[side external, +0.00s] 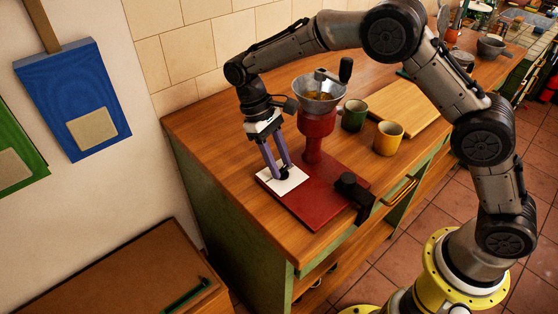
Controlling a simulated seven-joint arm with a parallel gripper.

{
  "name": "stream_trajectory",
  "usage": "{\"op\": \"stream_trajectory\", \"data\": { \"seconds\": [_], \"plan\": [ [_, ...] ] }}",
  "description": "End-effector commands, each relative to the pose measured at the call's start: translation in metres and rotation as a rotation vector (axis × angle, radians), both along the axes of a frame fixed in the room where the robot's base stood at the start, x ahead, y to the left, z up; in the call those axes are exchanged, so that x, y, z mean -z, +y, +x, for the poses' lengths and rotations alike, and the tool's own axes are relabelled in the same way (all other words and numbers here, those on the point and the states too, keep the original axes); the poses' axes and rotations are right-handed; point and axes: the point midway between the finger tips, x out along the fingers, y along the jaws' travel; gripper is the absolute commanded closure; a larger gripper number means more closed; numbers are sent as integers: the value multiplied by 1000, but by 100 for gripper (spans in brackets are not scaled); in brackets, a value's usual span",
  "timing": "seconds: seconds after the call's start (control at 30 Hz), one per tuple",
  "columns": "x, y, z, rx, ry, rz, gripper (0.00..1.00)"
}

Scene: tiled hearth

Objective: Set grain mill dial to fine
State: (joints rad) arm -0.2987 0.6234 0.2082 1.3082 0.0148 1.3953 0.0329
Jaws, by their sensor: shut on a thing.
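The grain mill (317,126) stands on the wooden counter, with a red body, a metal hopper (318,86) holding brownish grain and a crank with a dark knob (346,69). Its red base board (312,200) lies flat on the counter. A white plate (292,184) lies at the board's left end and bears a small black dial (284,177). My gripper (281,171) points down over the plate, its two purple fingers shut on the dial. The fingers partly hide the dial. Its pointer direction and any marks are too small to read.
A black clamp (354,190) sits at the base's front right edge. The tiled wall (185,55) is close behind.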

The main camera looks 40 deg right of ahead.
Motion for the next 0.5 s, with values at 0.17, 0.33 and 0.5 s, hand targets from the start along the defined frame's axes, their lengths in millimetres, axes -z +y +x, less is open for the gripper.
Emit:
{"op": "stream_trajectory", "data": {
  "seconds": [0.17,0.33,0.5],
  "plan": [
    [-1,1,1,1,-5,2,100],
    [-1,1,1,0,-5,2,52],
    [-1,0,1,-1,-4,1,28]
  ]
}}
